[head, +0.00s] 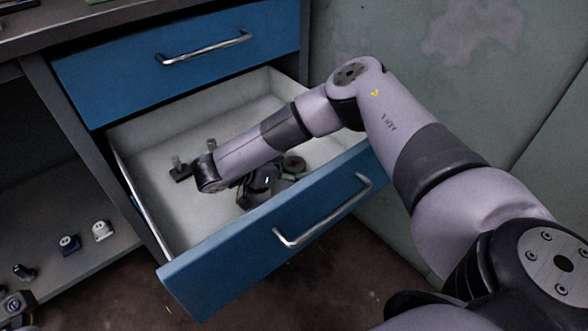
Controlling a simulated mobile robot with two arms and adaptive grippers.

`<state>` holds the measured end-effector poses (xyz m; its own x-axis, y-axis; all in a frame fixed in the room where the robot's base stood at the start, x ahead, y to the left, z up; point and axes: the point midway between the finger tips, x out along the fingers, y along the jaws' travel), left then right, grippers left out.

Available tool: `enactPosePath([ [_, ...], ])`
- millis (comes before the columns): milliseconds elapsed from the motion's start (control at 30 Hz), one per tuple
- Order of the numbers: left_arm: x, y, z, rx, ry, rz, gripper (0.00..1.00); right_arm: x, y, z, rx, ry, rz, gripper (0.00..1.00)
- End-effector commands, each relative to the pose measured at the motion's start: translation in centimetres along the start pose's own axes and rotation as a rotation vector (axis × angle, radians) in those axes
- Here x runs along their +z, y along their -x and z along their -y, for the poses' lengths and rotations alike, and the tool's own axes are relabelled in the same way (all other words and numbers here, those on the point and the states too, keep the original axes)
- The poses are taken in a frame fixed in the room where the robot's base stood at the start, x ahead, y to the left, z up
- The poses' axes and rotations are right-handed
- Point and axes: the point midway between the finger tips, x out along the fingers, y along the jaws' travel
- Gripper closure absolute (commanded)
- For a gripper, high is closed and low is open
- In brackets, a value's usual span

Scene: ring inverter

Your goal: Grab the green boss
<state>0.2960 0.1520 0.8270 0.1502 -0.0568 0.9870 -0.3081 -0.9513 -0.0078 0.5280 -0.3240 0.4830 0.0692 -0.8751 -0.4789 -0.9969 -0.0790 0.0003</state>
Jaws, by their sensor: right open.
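My right arm reaches into the open blue drawer (215,285). My right gripper (262,190) is low inside it, near the drawer's front wall, partly hidden by my wrist. It is open, and I see nothing held between its fingers. A round, dark grey-green piece (293,163) lies on the drawer floor just right of and beyond the gripper, apart from it as far as I can see. It may be the green boss, but its colour is too dull to be sure.
A small dark fixture with upright pegs (179,169) stands in the drawer left of my wrist. A closed blue drawer (120,75) is above. The drawer's left floor is clear.

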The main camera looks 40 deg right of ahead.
Motion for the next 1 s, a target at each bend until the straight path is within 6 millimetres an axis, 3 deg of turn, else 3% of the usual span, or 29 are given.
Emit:
enactPosePath([
  [67, -0.01, -0.02, 0.00, 0.000, 0.000, 0.000, 0.60, -0.02, 0.03, 0.00, 0.000, 0.000, 0.000, 0.28],
  [1000, -0.02, 0.00, -0.02, 0.000, 0.001, 0.000, 0.60, 0.03, 0.03, -0.04, 0.002, 0.001, 0.000, 0.91],
])
